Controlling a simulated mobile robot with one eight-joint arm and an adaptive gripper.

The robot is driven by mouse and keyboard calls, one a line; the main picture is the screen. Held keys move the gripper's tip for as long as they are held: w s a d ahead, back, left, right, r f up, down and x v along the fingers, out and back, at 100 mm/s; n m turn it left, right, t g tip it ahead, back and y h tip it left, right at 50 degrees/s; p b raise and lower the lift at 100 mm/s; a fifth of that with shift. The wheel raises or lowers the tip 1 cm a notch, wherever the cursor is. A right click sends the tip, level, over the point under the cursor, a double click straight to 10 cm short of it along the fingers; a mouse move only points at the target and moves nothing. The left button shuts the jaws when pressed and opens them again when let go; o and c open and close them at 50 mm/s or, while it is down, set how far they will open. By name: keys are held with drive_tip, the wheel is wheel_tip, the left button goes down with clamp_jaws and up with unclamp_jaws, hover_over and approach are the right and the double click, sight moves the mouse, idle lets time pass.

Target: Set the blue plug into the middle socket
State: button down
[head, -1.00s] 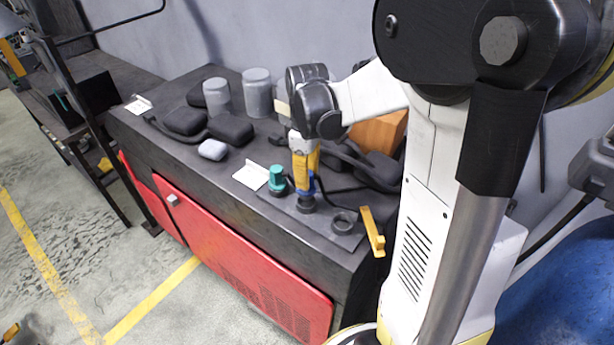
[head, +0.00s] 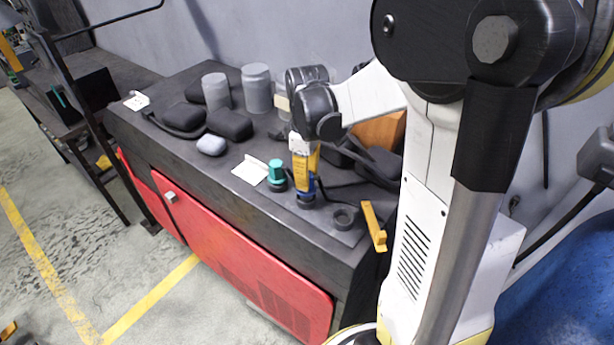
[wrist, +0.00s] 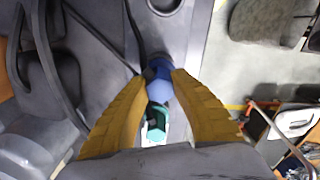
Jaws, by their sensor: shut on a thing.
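The blue plug (head: 305,189) is upright between the yellow fingers of my gripper (head: 305,177), which is shut on it. The plug's lower end is at the dark middle socket (head: 306,203); how deep it sits I cannot tell. In the wrist view the blue plug (wrist: 160,92) shows between the fingertips of my gripper (wrist: 163,76). A teal plug (head: 276,171) stands upright in the left socket. It also shows in the wrist view (wrist: 154,122), below the blue plug. The right socket (head: 345,217) is an empty dark ring.
A white card (head: 250,170) lies left of the teal plug. A yellow handle-like piece (head: 373,227) stands right of the empty socket. Black padded pieces (head: 230,124), grey cylinders (head: 257,89) and an orange-brown box (head: 380,131) stand farther back on the dark bench (head: 200,158).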

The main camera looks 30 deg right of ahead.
drive_tip(key=shift+f+b, duration=0.6)
drive_tip(key=shift+f, duration=0.25)
drive_tip(key=c, duration=1.1)
unclamp_jaws()
drive_tip(key=shift+c, duration=0.2)
drive_tip(key=shift+r, duration=0.1)
wheel_tip(320, 180, up, 12)
drive_tip(key=s+a+f+m+t+b, duration=0.2)
drive_tip(key=s+a+f+b, duration=0.1)
drive_tip(key=f+b, duration=0.3)
drive_tip(key=s+a+f+m+t+b, duration=0.2)
drive_tip(key=s+a+f+b, duration=0.2)
drive_tip(key=a+f+b, duration=0.2)
drive_tip(key=s+a+f+m+t+b, duration=0.3)
drive_tip(key=a+f+b, duration=0.1)
drive_tip(key=f+b, duration=0.3)
wheel_tip(320, 180, down, 2)
drive_tip(key=shift+s+a+f, duration=0.1)
drive_tip(key=shift+s+a, duration=0.2)
drive_tip(key=shift+s, duration=0.05)
